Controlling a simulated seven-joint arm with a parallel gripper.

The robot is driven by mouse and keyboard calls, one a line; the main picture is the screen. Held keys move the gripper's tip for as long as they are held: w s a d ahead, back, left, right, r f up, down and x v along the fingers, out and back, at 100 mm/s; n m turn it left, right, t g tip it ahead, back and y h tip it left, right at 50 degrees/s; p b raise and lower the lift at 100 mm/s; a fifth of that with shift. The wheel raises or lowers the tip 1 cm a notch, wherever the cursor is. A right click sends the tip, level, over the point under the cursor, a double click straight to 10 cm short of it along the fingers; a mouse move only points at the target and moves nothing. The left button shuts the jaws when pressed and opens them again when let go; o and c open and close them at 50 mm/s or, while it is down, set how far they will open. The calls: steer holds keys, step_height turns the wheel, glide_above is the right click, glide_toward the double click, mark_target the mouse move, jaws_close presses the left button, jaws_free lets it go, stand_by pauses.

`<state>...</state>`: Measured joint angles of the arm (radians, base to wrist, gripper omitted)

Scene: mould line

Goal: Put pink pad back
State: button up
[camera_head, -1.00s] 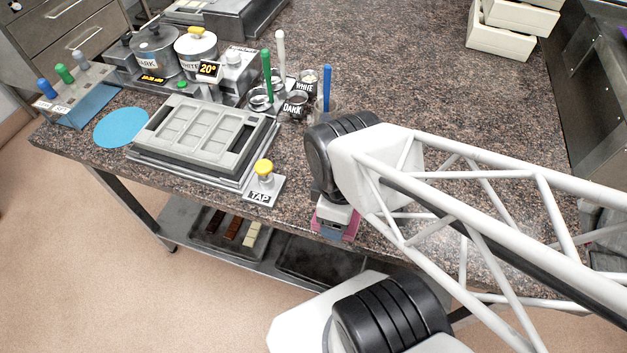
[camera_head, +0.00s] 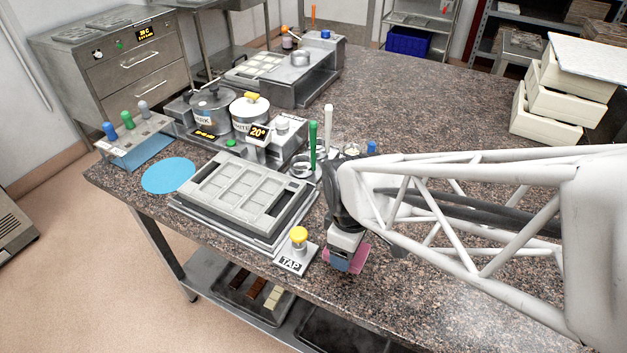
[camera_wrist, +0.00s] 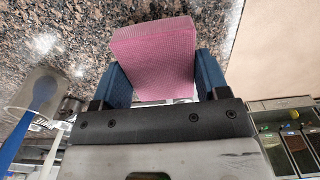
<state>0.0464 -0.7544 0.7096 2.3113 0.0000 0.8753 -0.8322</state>
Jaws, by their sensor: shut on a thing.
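The pink pad (camera_wrist: 153,58) is a thick block with a fine woven texture, held between the two blue fingers of my gripper (camera_wrist: 165,80) in the wrist view. In the head view my gripper (camera_head: 340,262) points down near the counter's front edge, right of the TAP block. The pink pad shows there as pink edges (camera_head: 358,259) around the fingers. I cannot tell whether the pad touches the countertop or is just above it.
The TAP block with a yellow knob (camera_head: 299,236) stands close left of my gripper. Beyond it are the grey mould (camera_head: 242,190), a blue disc (camera_head: 168,175) and pots (camera_head: 212,112). White trays (camera_head: 548,105) are stacked at right. The countertop (camera_head: 430,95) behind my arm is largely clear.

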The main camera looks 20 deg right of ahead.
steer(key=shift+f, duration=1.75)
steer(key=shift+f, duration=0.1)
steer(key=o, duration=0.9)
step_height(320, 180, up, 12)
steer(key=shift+r, duration=0.15)
